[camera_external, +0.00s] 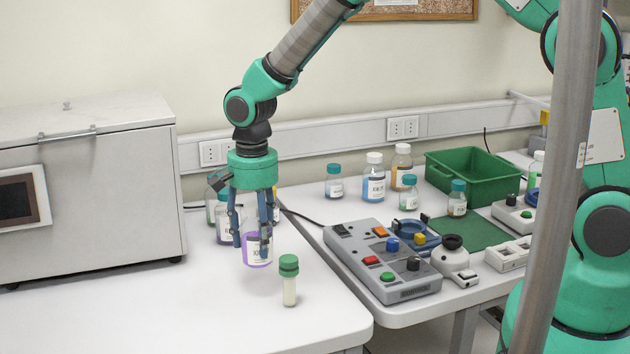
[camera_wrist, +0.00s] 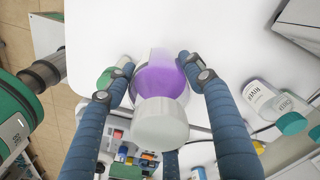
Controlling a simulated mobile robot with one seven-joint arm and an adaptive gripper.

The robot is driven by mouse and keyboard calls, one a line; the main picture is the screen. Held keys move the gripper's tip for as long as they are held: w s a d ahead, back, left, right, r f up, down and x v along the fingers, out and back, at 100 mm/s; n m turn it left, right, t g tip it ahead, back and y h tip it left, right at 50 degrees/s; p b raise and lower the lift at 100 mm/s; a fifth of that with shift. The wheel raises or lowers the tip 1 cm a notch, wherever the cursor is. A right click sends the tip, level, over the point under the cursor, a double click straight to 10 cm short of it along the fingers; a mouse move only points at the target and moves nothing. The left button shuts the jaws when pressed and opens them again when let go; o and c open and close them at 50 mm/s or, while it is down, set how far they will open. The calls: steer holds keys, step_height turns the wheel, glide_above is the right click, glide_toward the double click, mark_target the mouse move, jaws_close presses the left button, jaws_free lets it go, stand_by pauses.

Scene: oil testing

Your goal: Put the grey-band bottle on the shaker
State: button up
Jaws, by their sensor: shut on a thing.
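My gripper (camera_external: 251,240) is shut on a clear bottle with purple liquid (camera_external: 257,261), over the left table. The bottle looks a little above the table top and roughly upright. In the wrist view the fingers close around the purple bottle (camera_wrist: 162,82), whose pale grey-white cap (camera_wrist: 160,123) points toward the camera. Its label is partly behind a finger, and I cannot make out a grey band. A small white device with a black round cup (camera_external: 453,242), which looks like the shaker, sits on the right table beside the grey control panel (camera_external: 395,283). Nothing stands on it.
A green-capped vial (camera_external: 289,280) stands close to the right of the held bottle. Several bottles (camera_external: 221,220) stand behind the gripper. More bottles (camera_external: 374,178), a green crate (camera_external: 470,190) and a green mat (camera_external: 470,235) are on the right table. A large grey box (camera_external: 100,210) stands left.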

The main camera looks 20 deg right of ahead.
steer(key=s+a+f+b, duration=0.2)
steer(key=s+a+b, duration=0.1)
steer(key=s, duration=0.8)
steer(key=shift+s+a, duration=0.25)
steer(key=shift+s, duration=0.15)
steer(key=shift+w+a, duration=0.1)
steer(key=w+a+f, duration=0.1)
steer(key=w+a, duration=1)
steer(key=shift+a+f+b, duration=0.2)
steer(key=shift+f+b, duration=0.1)
steer(key=shift+b, duration=0.05)
steer(key=shift+f, duration=0.1)
steer(key=shift+f, duration=1.65)
steer(key=shift+f, duration=0.15)
steer(key=o, duration=1.6)
steer(key=shift+c, duration=0.2)
